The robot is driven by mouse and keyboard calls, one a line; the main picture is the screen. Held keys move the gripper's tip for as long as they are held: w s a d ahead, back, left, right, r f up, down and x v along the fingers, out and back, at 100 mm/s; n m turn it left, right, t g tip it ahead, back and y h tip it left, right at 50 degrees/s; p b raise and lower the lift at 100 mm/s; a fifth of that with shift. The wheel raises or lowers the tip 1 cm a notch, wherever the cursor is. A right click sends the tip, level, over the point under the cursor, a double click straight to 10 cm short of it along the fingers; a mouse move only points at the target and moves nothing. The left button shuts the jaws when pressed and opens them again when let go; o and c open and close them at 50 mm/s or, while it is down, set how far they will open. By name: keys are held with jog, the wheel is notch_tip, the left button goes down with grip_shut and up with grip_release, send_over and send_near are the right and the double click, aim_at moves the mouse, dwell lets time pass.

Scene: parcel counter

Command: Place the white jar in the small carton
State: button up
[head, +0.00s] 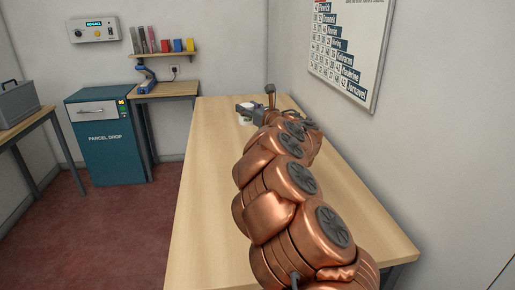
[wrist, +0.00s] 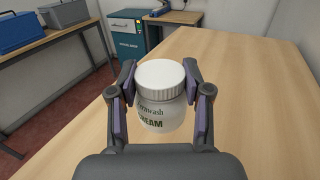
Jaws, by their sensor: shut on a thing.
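The white jar (wrist: 160,112) has a ribbed white lid and a label with dark lettering, partly readable as "CREAM". In the wrist view it is upright between the two fingers of my gripper (wrist: 160,98), which is shut on its sides. In the head view a small part of the jar (head: 246,120) shows at my gripper (head: 247,112), over the far part of the wooden table. I cannot tell whether the jar touches the table top. I see no small carton in either view; my arm hides part of the table.
The wooden table (head: 209,190) looks bare to the left of my arm. A wall stands along its right side. Beyond the table are a teal parcel drop cabinet (head: 108,145) and a small side table (head: 165,89) with a blue device. A grey case (head: 17,103) sits at far left.

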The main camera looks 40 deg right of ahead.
jog(key=shift+s+d+f+b, duration=0.2)
jog(key=shift+s+d+f, duration=0.35)
jog(key=shift+f, duration=1.2)
jog(key=shift+s+d+f+b, duration=0.25)
jog(key=shift+d+f, duration=0.5)
jog(key=shift+f, duration=0.95)
jog(key=shift+s+d+f+b, duration=0.1)
jog(key=shift+s+d+f, duration=0.5)
jog(key=shift+f, duration=1.15)
jog(key=shift+w+f, duration=0.1)
jog(key=shift+f, duration=0.05)
jog(key=o, duration=1.2)
jog(key=shift+r, duration=0.2)
